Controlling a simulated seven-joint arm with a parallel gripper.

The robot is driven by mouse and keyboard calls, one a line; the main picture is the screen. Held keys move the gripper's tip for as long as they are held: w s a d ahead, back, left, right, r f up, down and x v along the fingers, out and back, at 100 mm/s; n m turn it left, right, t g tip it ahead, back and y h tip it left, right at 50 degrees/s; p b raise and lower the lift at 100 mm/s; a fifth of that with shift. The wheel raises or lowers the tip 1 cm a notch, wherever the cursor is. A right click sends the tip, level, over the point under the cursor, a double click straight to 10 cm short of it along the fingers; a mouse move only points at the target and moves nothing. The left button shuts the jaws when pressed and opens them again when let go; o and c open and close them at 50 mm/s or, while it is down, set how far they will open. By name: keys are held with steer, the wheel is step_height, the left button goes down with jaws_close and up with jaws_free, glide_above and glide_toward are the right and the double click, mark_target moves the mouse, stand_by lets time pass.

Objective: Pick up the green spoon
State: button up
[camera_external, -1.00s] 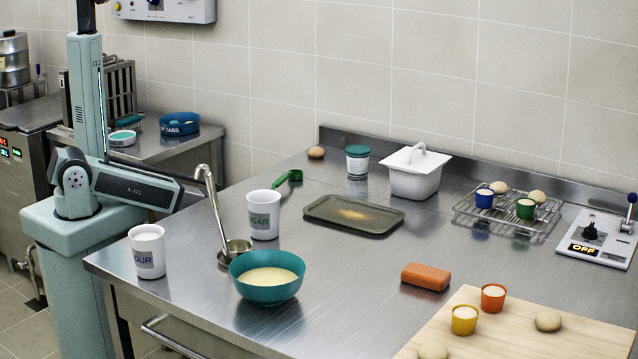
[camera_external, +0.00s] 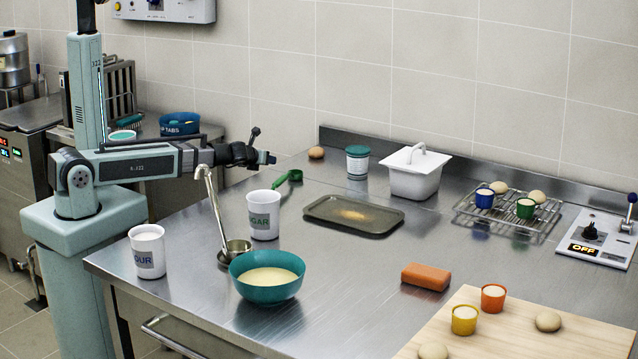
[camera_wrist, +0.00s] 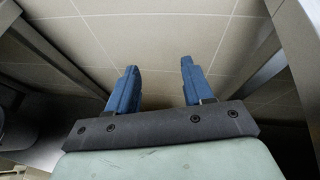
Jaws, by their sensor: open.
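The green spoon (camera_external: 289,177) lies on the steel counter behind the white sugar cup, its bowl end toward the right and its handle toward the left. My gripper (camera_external: 270,158) is in the air above the counter's back left, up and to the left of the spoon, and apart from it. In the wrist view my gripper (camera_wrist: 158,72) has its two blue fingers spread, with nothing between them. The spoon does not show in the wrist view.
The sugar cup (camera_external: 263,214), a leaning ladle (camera_external: 236,248) and a teal bowl (camera_external: 267,280) stand in front of the spoon. A dark tray (camera_external: 320,208) is to its right, a brown egg (camera_external: 316,152) behind. The counter (camera_external: 350,270) is bare in the middle.

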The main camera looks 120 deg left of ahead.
steer(key=w+d+r+n+h, duration=0.2)
steer(key=w+d+r+n, duration=0.15)
steer(key=r, duration=0.25)
steer(key=m+t+h, duration=0.1)
steer(key=m+h, duration=0.3)
steer(key=h, duration=0.3)
glide_toward(283, 176)
steer(key=x, duration=0.5)
steer(key=shift+w+d+f, duration=0.15)
steer(key=shift+w+d, duration=0.2)
steer(key=shift+d, duration=0.05)
steer(key=shift+s+a+f, duration=0.25)
steer(key=shift+a+f, duration=0.25)
steer(key=shift+f, duration=0.35)
steer(key=shift+s+a+f, duration=0.2)
steer(key=shift+a+f, duration=0.3)
steer(key=shift+f, duration=0.3)
steer(key=shift+a+f, duration=0.25)
steer(key=shift+f, duration=0.35)
steer(key=shift+c, duration=0.2)
jaws_close()
